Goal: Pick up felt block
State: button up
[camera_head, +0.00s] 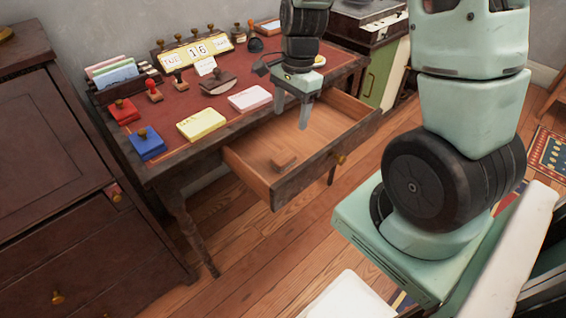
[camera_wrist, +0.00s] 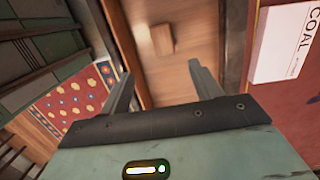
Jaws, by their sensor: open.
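A small brown block (camera_head: 284,162), which looks like the felt block, lies inside the open desk drawer (camera_head: 318,167), towards its front left. In the wrist view the block (camera_wrist: 162,40) lies on the drawer floor, beyond the fingertips and roughly in line with the gap between them. My gripper (camera_head: 292,116) is open and empty, above the back part of the drawer. Its two fingers also show apart in the wrist view (camera_wrist: 160,74). Nothing covers the block in either view.
The red-topped desk (camera_head: 180,107) holds stamps, a yellow pad (camera_head: 202,124), a pale pad (camera_head: 250,99) and a date display (camera_head: 197,50). A dark cabinet (camera_head: 60,180) stands at the left. The drawer walls surround the block; bare drawer floor lies around it.

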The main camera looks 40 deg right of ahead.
jog(key=b, duration=0.2)
send_over(284, 157)
jog(key=f, duration=0.9)
jog(key=shift+s+d+f, duration=0.15)
jog(key=shift+s+d, duration=0.05)
jog(key=shift+d, duration=0.05)
jog(key=f, duration=0.5)
jog(key=shift+w+a+b, duration=0.15)
jog(key=shift+w+b, duration=0.1)
jog(key=shift+b, duration=0.15)
jog(key=c, duration=1.2)
jog(key=shift+o, duration=0.2)
notch_tip(284, 157, up, 10)
jog(key=p, duration=0.2)
jog(key=shift+o, duration=1.4)
jog(key=shift+c, duration=0.4)
